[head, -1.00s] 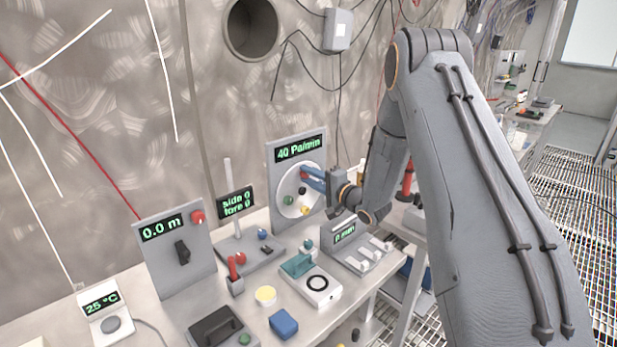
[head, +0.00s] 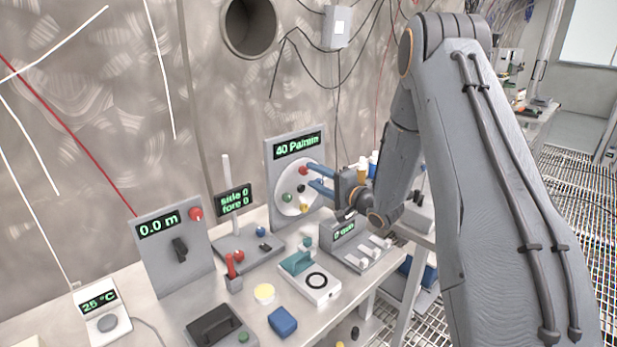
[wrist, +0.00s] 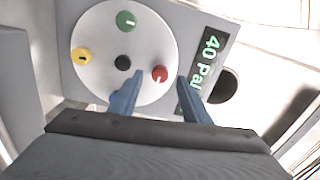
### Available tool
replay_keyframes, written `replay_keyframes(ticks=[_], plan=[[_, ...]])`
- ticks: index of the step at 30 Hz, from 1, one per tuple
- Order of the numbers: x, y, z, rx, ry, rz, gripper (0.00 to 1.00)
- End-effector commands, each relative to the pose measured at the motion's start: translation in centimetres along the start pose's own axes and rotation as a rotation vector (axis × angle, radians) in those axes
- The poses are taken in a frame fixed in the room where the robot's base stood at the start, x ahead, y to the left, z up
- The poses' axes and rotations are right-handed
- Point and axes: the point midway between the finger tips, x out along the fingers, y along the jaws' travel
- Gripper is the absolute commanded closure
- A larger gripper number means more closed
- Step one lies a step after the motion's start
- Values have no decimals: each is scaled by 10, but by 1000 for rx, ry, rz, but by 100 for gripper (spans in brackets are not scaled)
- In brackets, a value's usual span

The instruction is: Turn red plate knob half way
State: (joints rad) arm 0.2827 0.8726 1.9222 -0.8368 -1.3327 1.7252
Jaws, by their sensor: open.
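The round white plate (head: 290,203) stands upright on a grey panel under a display reading 40 Pa/min. On it the red knob (head: 303,171) is at the top, with green, yellow and black knobs around. In the wrist view the red knob (wrist: 159,74) lies ahead of my gripper (wrist: 155,88), between the lines of its two blue fingers. My gripper (head: 314,176) is open and empty, its fingers just right of the plate in the head view. The fingers look apart from the knob; the exact gap is hard to tell.
A box with several white switches (head: 365,250) stands below my gripper. A teal-handled device (head: 297,263), a blue block (head: 283,321) and a panel reading 0.0 m (head: 175,250) stand on the bench to the left. The wall is close behind the panels.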

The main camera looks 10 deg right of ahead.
Motion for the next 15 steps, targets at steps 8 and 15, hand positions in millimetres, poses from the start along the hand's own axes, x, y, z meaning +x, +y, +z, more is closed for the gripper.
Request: replay_keyframes(ticks=[8,15], plan=[[-36,1,0,0,0,0,57],[-42,0,0,0,0,0,57]])
